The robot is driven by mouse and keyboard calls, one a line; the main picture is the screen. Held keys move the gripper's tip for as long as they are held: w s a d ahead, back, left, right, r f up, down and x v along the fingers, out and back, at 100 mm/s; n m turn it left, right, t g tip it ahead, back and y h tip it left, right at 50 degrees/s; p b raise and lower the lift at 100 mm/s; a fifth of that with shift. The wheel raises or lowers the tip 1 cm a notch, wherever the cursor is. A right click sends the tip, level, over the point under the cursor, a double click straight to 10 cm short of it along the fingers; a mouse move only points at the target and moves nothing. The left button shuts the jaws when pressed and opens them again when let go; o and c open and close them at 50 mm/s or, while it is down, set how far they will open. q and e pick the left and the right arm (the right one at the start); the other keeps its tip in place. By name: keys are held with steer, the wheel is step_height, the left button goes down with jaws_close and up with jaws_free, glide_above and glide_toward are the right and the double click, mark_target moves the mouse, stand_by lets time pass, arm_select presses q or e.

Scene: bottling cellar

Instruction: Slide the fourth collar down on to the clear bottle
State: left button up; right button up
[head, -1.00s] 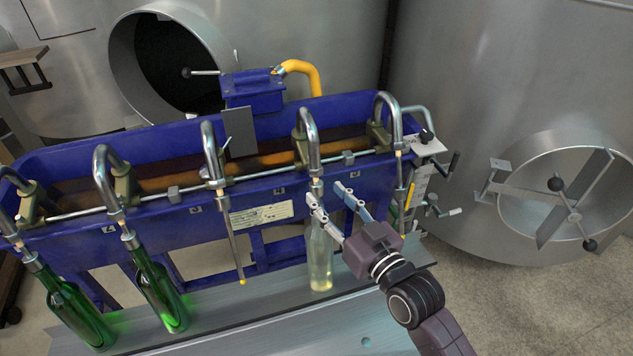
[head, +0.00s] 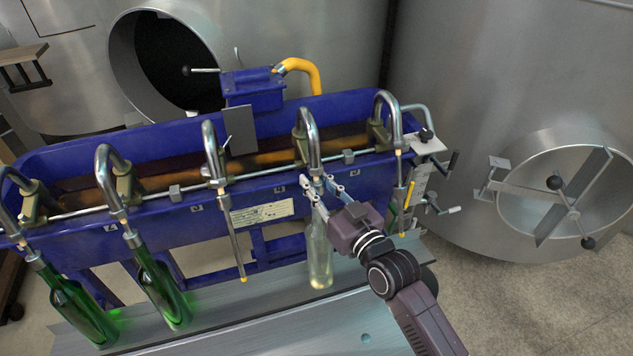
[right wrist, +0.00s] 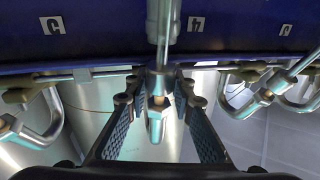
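The clear bottle (head: 319,262) stands upright under the fourth spout (head: 307,135), with pale liquid inside. Its neck shows in the right wrist view (right wrist: 163,28), where the scene looks upside down. The fourth collar (right wrist: 159,82) is a metal sleeve on the filling tube at the bottle's mouth; whether it touches the glass is unclear. My right gripper (head: 321,189) is at the collar. In the right wrist view its fingers (right wrist: 160,92) are open on either side of the collar, with small gaps showing. My left gripper is out of view.
Two green bottles (head: 162,292) stand at the left under collared spouts. The blue filler trough (head: 180,220) runs behind. The metal shelf (head: 260,335) in front is clear.

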steer(key=shift+s+f+b, duration=0.15)
steer(key=shift+f+b, duration=0.2)
steer(key=shift+f, duration=0.4)
steer(key=shift+s+f+b, duration=0.1)
steer(key=shift+f+b, duration=0.25)
steer(key=shift+f, duration=0.35)
steer(key=shift+r, duration=0.1)
steer(key=o, duration=0.7)
steer(key=shift+o, duration=0.3)
steer(key=shift+d, duration=0.1)
steer(key=v, duration=1.2)
